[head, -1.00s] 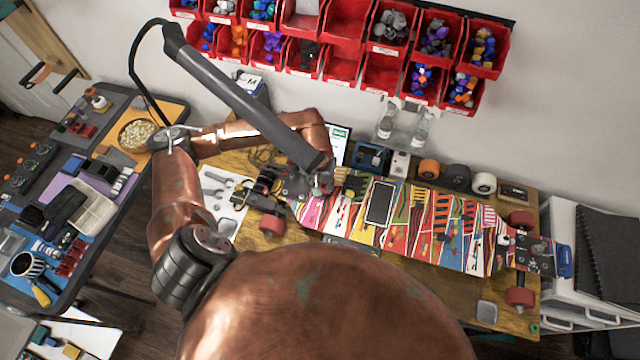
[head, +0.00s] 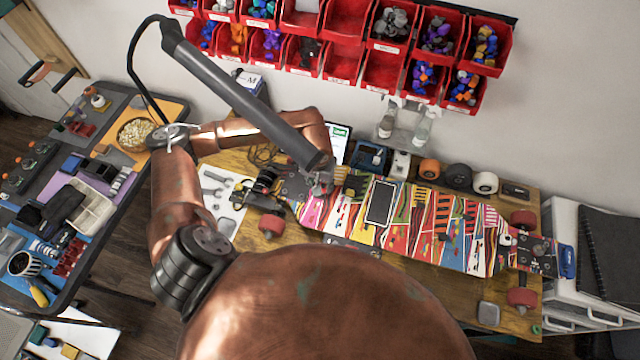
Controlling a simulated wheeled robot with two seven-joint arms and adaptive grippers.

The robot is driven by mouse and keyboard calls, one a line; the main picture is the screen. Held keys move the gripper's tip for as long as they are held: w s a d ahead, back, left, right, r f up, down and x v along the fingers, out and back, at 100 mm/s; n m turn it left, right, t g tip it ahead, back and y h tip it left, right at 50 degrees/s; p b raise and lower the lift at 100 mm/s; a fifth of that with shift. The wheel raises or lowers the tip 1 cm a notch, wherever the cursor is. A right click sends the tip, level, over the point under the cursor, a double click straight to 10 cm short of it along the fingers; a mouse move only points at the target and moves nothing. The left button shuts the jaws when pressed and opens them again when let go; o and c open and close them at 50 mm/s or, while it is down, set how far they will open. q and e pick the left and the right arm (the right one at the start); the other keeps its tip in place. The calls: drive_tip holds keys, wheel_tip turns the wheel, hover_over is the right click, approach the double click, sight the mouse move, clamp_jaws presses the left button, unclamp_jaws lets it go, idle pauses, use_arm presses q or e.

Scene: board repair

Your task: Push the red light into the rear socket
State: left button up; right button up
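The skateboard (head: 390,222) with a bright striped deck lies upside down across the wooden bench. Its left end, with a dark plate (head: 293,188), lies under my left arm. My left gripper (head: 321,183) is low over the deck beside this plate, small and partly covered by my own arm. I cannot tell whether its fingers are open or shut, or whether they touch anything. I cannot make out the red light or the rear socket. A blue part (head: 567,261) sits at the board's right end. My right gripper is not in view.
Red wheels (head: 272,224) stick out at both ends of the board. Loose wheels (head: 484,183) and small devices stand along the back of the bench. Red parts bins (head: 384,70) hang on the wall above. A cluttered second table (head: 150,200) stands at the left.

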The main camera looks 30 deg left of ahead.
use_arm(q)
drive_tip(key=shift+f, duration=0.1)
idle(0.6)
drive_tip(key=shift+f+b, duration=0.35)
drive_tip(key=shift+b, duration=0.2)
idle(0.3)
drive_tip(key=o, duration=1.3)
drive_tip(key=shift+c, duration=0.2)
drive_tip(key=shift+o, duration=0.6)
drive_tip(key=shift+o, duration=0.7)
drive_tip(key=shift+r, duration=0.2)
drive_tip(key=shift+r, duration=1.1)
